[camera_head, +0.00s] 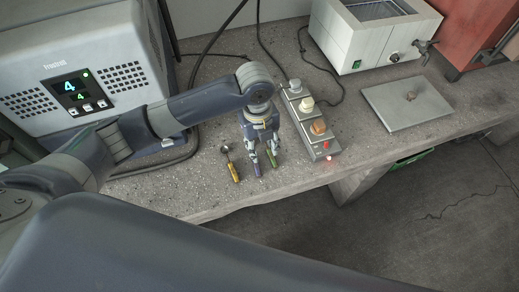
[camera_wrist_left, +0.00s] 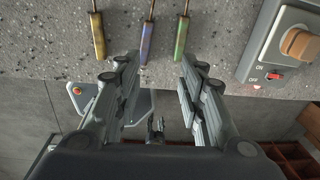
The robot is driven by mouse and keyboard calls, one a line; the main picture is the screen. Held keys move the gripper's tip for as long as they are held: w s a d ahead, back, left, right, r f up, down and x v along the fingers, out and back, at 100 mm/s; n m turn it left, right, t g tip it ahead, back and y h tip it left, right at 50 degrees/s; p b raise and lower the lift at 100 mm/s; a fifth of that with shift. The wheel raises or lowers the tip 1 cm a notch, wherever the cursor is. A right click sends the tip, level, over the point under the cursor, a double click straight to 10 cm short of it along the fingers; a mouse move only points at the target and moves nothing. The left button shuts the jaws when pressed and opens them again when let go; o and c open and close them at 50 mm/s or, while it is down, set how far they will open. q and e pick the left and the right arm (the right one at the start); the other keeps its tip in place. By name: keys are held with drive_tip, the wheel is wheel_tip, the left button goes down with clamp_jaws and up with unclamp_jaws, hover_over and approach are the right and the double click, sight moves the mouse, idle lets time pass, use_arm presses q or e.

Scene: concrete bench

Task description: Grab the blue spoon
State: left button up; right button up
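The blue spoon shows as a blue-violet handle (camera_head: 257,169) on the concrete bench, between a yellow-handled utensil (camera_head: 235,173) and a green-handled one (camera_head: 271,159). My left gripper (camera_head: 262,158) points down at it, and its fingers hide the spoon's far part in the head view. In the left wrist view the blue handle (camera_wrist_left: 146,43) lies between the two spread fingertips (camera_wrist_left: 158,62), nearer the left one. The yellow handle (camera_wrist_left: 98,36) is left of the fingers, and the green handle (camera_wrist_left: 181,40) is by the right fingertip. The left gripper is open and empty.
A grey switch box (camera_head: 309,124) with knobs stands close to the right of the green handle. A white bath unit (camera_head: 372,38), a metal plate (camera_head: 407,103) and a box with a display (camera_head: 85,70) stand around. The bench's front edge is near.

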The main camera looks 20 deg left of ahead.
use_arm(q)
drive_tip(key=shift+m+y, duration=0.4)
drive_tip(key=shift+m, duration=0.5)
drive_tip(key=w+a+f, duration=0.2)
drive_tip(key=f, duration=0.1)
drive_tip(key=shift+a+f, duration=0.15)
drive_tip(key=shift+a, duration=0.1)
drive_tip(key=f, duration=0.2)
drive_tip(key=f+p, duration=0.1)
drive_tip(key=f, duration=0.2)
drive_tip(key=shift+s+a+f, duration=0.15)
drive_tip(key=shift+s+f, duration=0.05)
drive_tip(key=shift+f, duration=0.1)
use_arm(e)
drive_tip(key=shift+w+d+r, duration=0.1)
drive_tip(key=shift+w+r, duration=0.25)
drive_tip(key=shift+r, duration=0.1)
use_arm(q)
drive_tip(key=shift+c, duration=0.3)
clamp_jaws()
